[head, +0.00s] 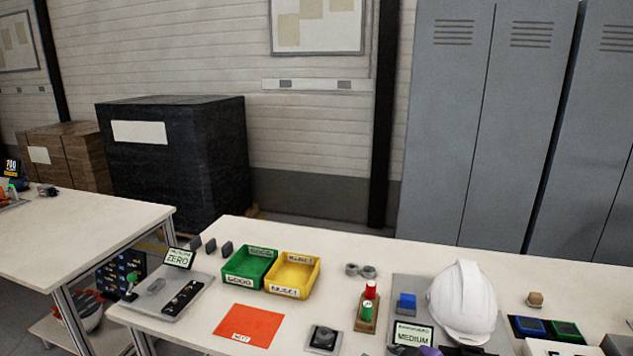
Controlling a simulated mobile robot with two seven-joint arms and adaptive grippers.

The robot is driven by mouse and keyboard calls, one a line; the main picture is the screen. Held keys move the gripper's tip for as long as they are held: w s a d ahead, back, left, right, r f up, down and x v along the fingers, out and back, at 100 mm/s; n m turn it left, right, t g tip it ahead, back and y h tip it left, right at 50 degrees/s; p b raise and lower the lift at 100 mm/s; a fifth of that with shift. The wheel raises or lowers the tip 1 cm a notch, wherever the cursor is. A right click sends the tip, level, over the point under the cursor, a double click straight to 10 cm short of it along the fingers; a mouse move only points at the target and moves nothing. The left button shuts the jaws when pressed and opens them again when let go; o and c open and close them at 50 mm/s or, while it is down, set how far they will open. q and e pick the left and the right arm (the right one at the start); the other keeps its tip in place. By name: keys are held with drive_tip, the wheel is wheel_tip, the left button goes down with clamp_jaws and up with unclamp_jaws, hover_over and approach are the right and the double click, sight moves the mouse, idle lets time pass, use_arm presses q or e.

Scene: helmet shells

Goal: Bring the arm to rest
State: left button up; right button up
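Neither of my arms nor grippers can be made out in the head view. A white helmet shell (463,303) sits on a grey plate (407,285) at the right of the workbench, beside a blue block (407,301) and a sign reading MEDIUM (412,335). A purple piece (430,351) and a dark piece at the bottom edge are cut off, so I cannot tell what they are.
A green bin (249,267) and a yellow bin (292,274) stand at the bench's back left. An orange-red mat (248,325) lies in front. A grey fixture (170,296) is at the left. Red and green cylinders stand on a wooden block (367,318).

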use_arm(q)
drive_tip(key=r+p, duration=0.1)
drive_tip(key=w+r+p, duration=0.1)
drive_tip(key=shift+r, duration=0.35)
use_arm(e)
drive_tip(key=s+d+f+m+h, duration=0.1)
drive_tip(key=s+f, duration=0.5)
drive_tip(key=s, duration=0.6)
drive_tip(key=s+d+f+m+g+h, duration=0.1)
drive_tip(key=s+f+m, duration=0.3)
drive_tip(key=s, duration=0.9)
drive_tip(key=s+d+f+m+h, duration=0.2)
drive_tip(key=s+f, duration=0.5)
drive_tip(key=s, duration=0.6)
drive_tip(key=shift+f+m+h, duration=0.3)
drive_tip(key=shift+f+m, duration=0.1)
drive_tip(key=shift+m, duration=0.3)
use_arm(q)
drive_tip(key=shift+w+d+r, duration=0.1)
drive_tip(key=shift+w+d, duration=0.1)
drive_tip(key=shift+w, duration=0.1)
